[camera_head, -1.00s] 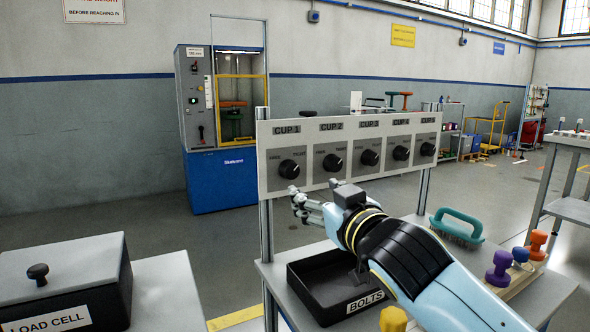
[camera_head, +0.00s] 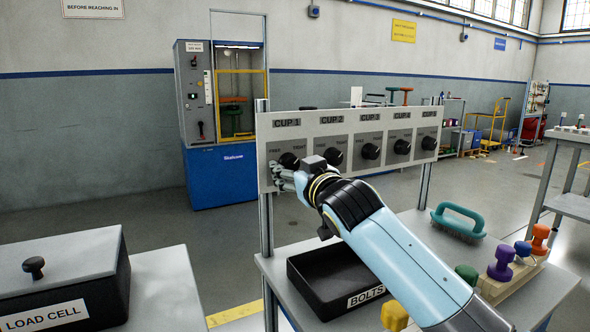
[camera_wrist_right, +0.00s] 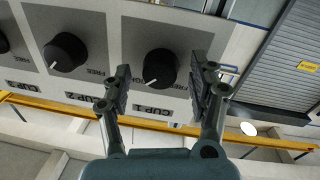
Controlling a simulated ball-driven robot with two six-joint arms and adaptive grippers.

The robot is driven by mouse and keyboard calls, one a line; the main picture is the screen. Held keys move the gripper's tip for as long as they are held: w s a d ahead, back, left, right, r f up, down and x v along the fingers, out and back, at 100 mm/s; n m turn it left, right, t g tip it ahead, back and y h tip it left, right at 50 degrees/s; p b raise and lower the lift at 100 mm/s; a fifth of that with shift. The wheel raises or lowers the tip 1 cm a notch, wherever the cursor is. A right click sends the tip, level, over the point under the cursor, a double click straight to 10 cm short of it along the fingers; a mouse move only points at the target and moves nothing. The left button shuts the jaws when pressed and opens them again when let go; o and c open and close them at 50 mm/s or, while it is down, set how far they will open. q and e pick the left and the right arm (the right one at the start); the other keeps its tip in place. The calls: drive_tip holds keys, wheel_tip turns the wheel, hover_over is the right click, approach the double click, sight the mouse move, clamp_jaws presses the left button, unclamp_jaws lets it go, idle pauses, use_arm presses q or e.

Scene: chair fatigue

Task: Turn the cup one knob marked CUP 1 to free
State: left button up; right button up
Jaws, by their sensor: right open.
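The CUP 1 knob (camera_head: 289,160) is a round black knob with a white pointer line, on a grey panel (camera_head: 348,124) with a row of several knobs. In the right wrist view the CUP 1 knob (camera_wrist_right: 160,68) sits between the two open fingers of my right gripper (camera_wrist_right: 163,92), with a gap to each side. That view is upside down, and the pointer line slants to the lower left, towards the FREE/TIGHT lettering. In the head view my right gripper (camera_head: 278,178) is just below the knob and partly hidden by its wrist. My left gripper is not in view.
The CUP 2 knob (camera_head: 332,157) is close to the right of CUP 1. A black BOLTS tray (camera_head: 336,287) lies below my arm. A teal brush (camera_head: 458,221) and several coloured dumbbell-shaped pieces stand at right. A LOAD CELL box (camera_head: 62,280) is at left.

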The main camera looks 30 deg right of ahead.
drive_tip(key=c, duration=1.1)
drive_tip(key=shift+c, duration=0.2)
drive_tip(key=n+p, duration=0.2)
drive_tip(key=n, duration=0.1)
drive_tip(key=n+p, duration=0.1)
drive_tip(key=n, duration=0.3)
drive_tip(key=shift+d+n+t, duration=0.1)
drive_tip(key=shift+n+t, duration=0.2)
drive_tip(key=shift+n, duration=0.1)
drive_tip(key=n+y+p, duration=0.1)
drive_tip(key=n, duration=0.4)
drive_tip(key=shift+s+n+p, duration=0.1)
drive_tip(key=shift+n+p, duration=0.3)
drive_tip(key=n, duration=0.2)
drive_tip(key=n+p, duration=0.1)
drive_tip(key=n, duration=0.2)
drive_tip(key=shift+d+t+y, duration=0.1)
drive_tip(key=shift+t+y, duration=0.2)
drive_tip(key=shift+f+n, duration=0.1)
drive_tip(key=shift+n, duration=0.2)
